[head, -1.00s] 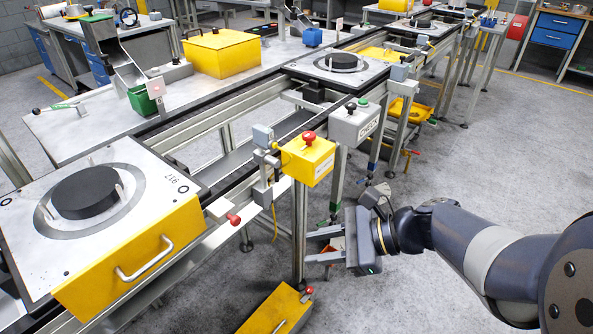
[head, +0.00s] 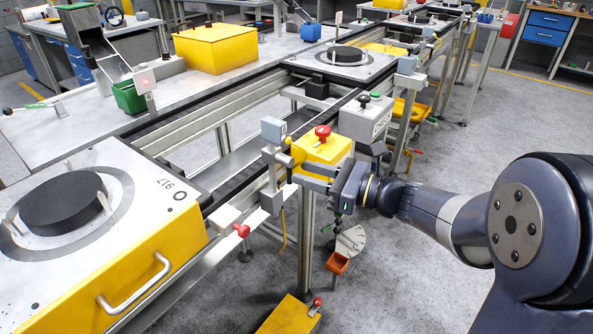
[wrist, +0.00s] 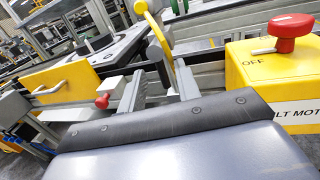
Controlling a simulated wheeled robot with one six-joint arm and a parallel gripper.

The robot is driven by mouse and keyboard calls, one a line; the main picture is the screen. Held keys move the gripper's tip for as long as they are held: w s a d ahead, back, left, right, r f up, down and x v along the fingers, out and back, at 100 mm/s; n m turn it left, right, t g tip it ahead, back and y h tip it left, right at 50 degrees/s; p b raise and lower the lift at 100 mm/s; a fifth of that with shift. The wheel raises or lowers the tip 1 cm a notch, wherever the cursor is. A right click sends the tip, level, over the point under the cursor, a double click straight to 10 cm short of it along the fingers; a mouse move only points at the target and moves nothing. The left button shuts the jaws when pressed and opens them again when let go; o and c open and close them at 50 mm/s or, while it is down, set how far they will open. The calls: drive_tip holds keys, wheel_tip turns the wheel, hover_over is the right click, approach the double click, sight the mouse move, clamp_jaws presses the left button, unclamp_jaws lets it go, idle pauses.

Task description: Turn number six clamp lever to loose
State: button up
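A yellow lever (wrist: 157,32) with a rounded knob stands just beyond my fingertips in the wrist view. I cannot read a number or lever marking there. My gripper (head: 298,174) points left at this post, in front of the yellow control box. In the wrist view my gripper (wrist: 163,88) has its two fingers apart, with the lever's lower part near the gap. I cannot tell whether they touch it.
A plate marked 6 (head: 149,100) stands on the table. A yellow-fronted pallet station (head: 130,275) is at left.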

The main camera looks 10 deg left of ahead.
drive_tip(key=shift+w+a, duration=0.15)
drive_tip(key=shift+a, duration=0.65)
drive_tip(key=shift+w+a, duration=0.15)
drive_tip(key=shift+a, duration=0.6)
